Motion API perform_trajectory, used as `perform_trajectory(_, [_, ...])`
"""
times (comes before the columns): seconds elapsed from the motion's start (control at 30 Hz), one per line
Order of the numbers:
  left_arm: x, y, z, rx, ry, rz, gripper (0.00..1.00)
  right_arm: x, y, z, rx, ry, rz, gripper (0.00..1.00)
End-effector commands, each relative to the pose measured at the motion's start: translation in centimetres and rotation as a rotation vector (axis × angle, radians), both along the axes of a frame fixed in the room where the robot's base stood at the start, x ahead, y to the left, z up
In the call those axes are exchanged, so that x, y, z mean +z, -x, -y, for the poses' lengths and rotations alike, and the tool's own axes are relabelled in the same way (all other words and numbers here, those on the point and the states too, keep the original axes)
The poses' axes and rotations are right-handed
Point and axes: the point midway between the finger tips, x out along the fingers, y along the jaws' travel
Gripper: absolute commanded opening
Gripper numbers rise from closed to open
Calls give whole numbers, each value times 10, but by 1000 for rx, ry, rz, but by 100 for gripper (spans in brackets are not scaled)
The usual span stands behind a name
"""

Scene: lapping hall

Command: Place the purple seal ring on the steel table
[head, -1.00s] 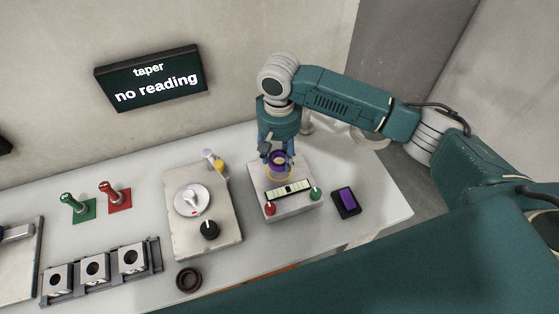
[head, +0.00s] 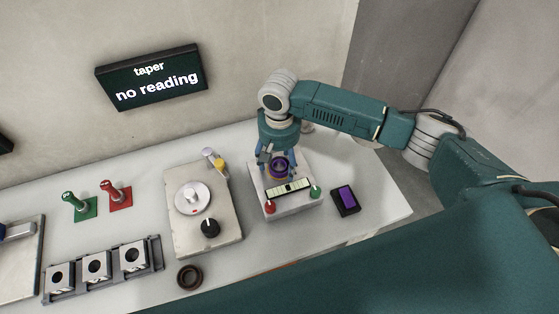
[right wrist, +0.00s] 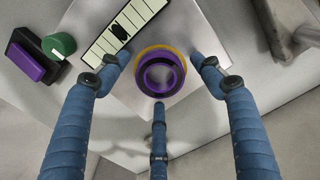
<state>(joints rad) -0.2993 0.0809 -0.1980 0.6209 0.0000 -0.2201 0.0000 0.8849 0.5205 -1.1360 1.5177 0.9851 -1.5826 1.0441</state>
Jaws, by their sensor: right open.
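The purple seal ring (right wrist: 140,76) sits on a round orange-rimmed seat on a pale grey block (head: 294,208). It also shows in the head view (head: 278,162), partly hidden by my fingers. My right gripper (right wrist: 159,79) is open, its three blue fingers spread around the ring, with gaps between fingertips and ring in the wrist view. The same gripper (head: 278,166) points down over the block in the head view. The light grey table (head: 385,205) carries the block. My left gripper is out of view.
The block has a striped scale (head: 289,187), a red knob (head: 270,207) and a green knob (head: 315,191). A dark box with a purple top (head: 347,198) stands right. A stone plate (head: 225,235) and a dark brown ring (head: 189,277) lie left. The table's right end is clear.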

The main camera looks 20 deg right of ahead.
Motion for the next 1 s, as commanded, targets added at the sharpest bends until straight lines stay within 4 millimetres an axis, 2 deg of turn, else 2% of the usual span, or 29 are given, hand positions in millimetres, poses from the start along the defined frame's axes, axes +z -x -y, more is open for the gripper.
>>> perform_trajectory(0.17, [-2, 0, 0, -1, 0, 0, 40, 6, -1, 0, 1, -1, 2, 66])
perform_trajectory(0.27, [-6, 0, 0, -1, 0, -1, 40, 18, -1, 0, 1, -1, 3, 66])
perform_trajectory(0.5, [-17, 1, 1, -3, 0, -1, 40, 70, -1, -1, 1, -2, 4, 66])
perform_trajectory(0.7, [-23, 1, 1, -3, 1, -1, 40, 106, -1, -1, 0, -1, 3, 66])
perform_trajectory(0.83, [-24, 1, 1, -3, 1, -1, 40, 118, 0, -1, 1, -2, 0, 66])
perform_trajectory(1.0, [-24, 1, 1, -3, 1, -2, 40, 124, 0, -1, 1, 0, 0, 66])
